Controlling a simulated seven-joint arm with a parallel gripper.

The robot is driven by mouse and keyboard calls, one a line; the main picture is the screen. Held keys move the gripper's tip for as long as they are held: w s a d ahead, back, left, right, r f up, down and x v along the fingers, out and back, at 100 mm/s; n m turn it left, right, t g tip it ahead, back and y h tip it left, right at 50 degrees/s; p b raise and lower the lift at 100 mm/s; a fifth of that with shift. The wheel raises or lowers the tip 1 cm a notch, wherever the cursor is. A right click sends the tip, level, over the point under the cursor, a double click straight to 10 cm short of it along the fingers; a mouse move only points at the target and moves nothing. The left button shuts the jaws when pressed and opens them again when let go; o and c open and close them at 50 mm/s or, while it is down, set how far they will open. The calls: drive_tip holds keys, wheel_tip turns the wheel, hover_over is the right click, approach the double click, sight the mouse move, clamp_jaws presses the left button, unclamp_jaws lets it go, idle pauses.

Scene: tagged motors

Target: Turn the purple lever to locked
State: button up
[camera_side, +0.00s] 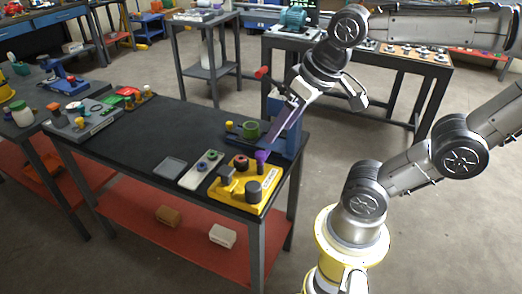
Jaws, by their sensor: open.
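A purple part (262,156) stands on the yellow base (245,193) at the right end of the dark workbench. A long slanted purple bar (284,124) runs up from near it, in front of a blue block, toward my gripper; I cannot tell how the two purple pieces join. My gripper (300,100) is open above the bench's right end, close to the upper end of the bar. Contact between them cannot be made out. The fingertips are small and partly merge with the bar. Any lock marking is too small to read.
A blue machine (289,143) with a red-knobbed handle (262,72) stands behind the yellow base. The bench's middle (160,135) is clear.

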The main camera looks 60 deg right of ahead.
drive_tip(key=w+d+m+g, duration=0.35)
drive_tip(key=w+d, duration=0.25)
drive_tip(key=w, duration=0.2)
drive_tip(key=m+g, duration=0.2)
drive_tip(key=m, duration=0.1)
hover_over(260, 153)
wheel_tip(260, 153, down, 6)
drive_tip(key=shift+t, duration=0.25)
wheel_tip(260, 153, down, 13)
drive_tip(key=shift+f, duration=0.2)
clamp_jaws()
